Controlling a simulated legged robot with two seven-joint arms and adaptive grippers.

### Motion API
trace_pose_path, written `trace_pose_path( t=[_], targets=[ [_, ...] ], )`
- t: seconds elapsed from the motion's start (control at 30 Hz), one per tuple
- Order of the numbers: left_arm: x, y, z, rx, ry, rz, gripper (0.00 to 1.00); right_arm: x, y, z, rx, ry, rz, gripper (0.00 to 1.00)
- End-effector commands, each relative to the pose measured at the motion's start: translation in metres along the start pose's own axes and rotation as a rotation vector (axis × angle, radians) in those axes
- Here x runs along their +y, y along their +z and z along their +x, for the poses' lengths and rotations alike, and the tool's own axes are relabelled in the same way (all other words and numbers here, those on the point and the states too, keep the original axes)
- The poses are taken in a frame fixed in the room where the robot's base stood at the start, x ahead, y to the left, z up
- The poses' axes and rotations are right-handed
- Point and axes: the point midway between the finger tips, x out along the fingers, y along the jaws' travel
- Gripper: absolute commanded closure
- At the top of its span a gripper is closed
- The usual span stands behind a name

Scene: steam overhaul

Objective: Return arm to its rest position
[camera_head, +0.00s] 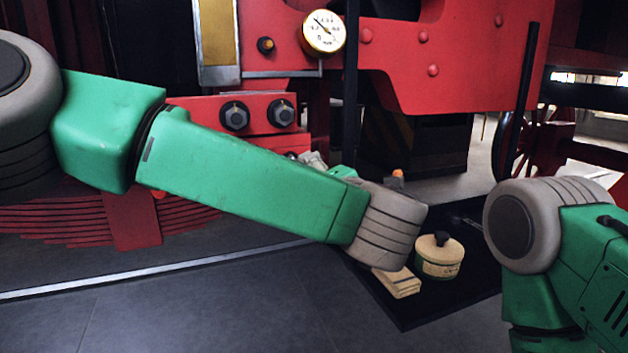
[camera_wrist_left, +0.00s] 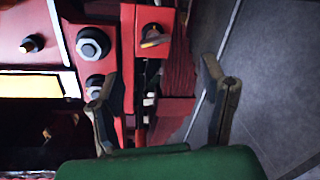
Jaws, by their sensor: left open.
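My left arm (camera_head: 250,180), green with grey joints, reaches across the head view from the left and bends at a grey joint near the middle. My left gripper (camera_wrist_left: 165,98) is open in the left wrist view, its two worn grey fingers wide apart, with nothing visible between them but the red machine behind. In the head view the gripper is mostly hidden behind my forearm. My right arm (camera_head: 580,260) shows at the right edge, bent at a grey joint; its gripper is outside the picture.
A red locomotive frame (camera_head: 455,60) carries a round gauge (camera_head: 323,33) and large hex bolts (camera_head: 234,116). On a black mat (camera_head: 425,305) are a round tin (camera_head: 439,257) and a small wooden block (camera_head: 398,283), close to my left arm's grey joint. Grey floor (camera_head: 200,315) lies clear in front.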

Motion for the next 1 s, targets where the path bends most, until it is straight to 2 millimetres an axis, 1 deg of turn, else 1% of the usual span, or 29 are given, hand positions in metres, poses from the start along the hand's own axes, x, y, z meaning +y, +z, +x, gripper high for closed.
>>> trace_pose_path(
  t=[0.2, 0.27, 0.37, 0.47, 0.5, 0.57, 0.6, 0.67, 0.7, 0.77, 0.8, 0.87, 0.9, 0.97, 1.0],
  targets=[
    [0.000, 0.000, 0.000, 0.000, 0.000, 0.001, 0.34, 0.000, -0.002, 0.001, -0.002, -0.001, 0.000, 0.60],
    [-0.004, -0.002, 0.001, -0.007, -0.002, 0.019, 0.34, 0.000, -0.002, 0.001, -0.002, -0.001, 0.000, 0.60],
    [-0.030, -0.012, 0.007, -0.051, -0.017, 0.121, 0.34, 0.000, -0.002, 0.001, -0.002, -0.001, 0.000, 0.60],
    [-0.081, -0.037, 0.014, -0.138, -0.057, 0.325, 0.34, 0.000, -0.002, 0.001, -0.002, -0.001, 0.000, 0.60],
    [-0.105, -0.052, 0.016, -0.181, -0.081, 0.425, 0.34, 0.000, -0.002, 0.001, -0.002, -0.001, 0.000, 0.60],
    [-0.143, -0.079, 0.015, -0.248, -0.127, 0.580, 0.34, 0.000, -0.002, 0.001, -0.002, -0.001, 0.000, 0.60],
    [-0.168, -0.098, 0.014, -0.292, -0.160, 0.680, 0.34, 0.000, -0.002, 0.001, -0.003, -0.001, 0.000, 0.60],
    [-0.201, -0.129, 0.008, -0.357, -0.215, 0.821, 0.34, 0.000, -0.002, 0.001, -0.003, -0.001, 0.000, 0.60],
    [-0.222, -0.152, 0.003, -0.400, -0.256, 0.910, 0.34, 0.000, -0.002, 0.001, -0.003, -0.001, 0.000, 0.60],
    [-0.251, -0.186, -0.008, -0.464, -0.320, 1.037, 0.34, 0.000, -0.002, 0.001, -0.003, -0.001, 0.000, 0.60],
    [-0.268, -0.210, -0.016, -0.507, -0.366, 1.116, 0.34, 0.000, -0.002, 0.001, -0.003, -0.001, 0.000, 0.60],
    [-0.290, -0.248, -0.030, -0.570, -0.438, 1.229, 0.34, 0.000, -0.002, 0.001, -0.003, -0.001, 0.000, 0.60],
    [-0.304, -0.274, -0.041, -0.614, -0.490, 1.300, 0.34, 0.000, -0.002, 0.001, -0.003, -0.001, 0.000, 0.60],
    [-0.320, -0.313, -0.059, -0.679, -0.571, 1.399, 0.34, 0.000, -0.002, 0.001, -0.003, -0.001, 0.000, 0.60],
    [-0.329, -0.339, -0.073, -0.724, -0.627, 1.459, 0.34, 0.000, -0.002, 0.001, -0.003, -0.001, 0.000, 0.60]
  ],
)
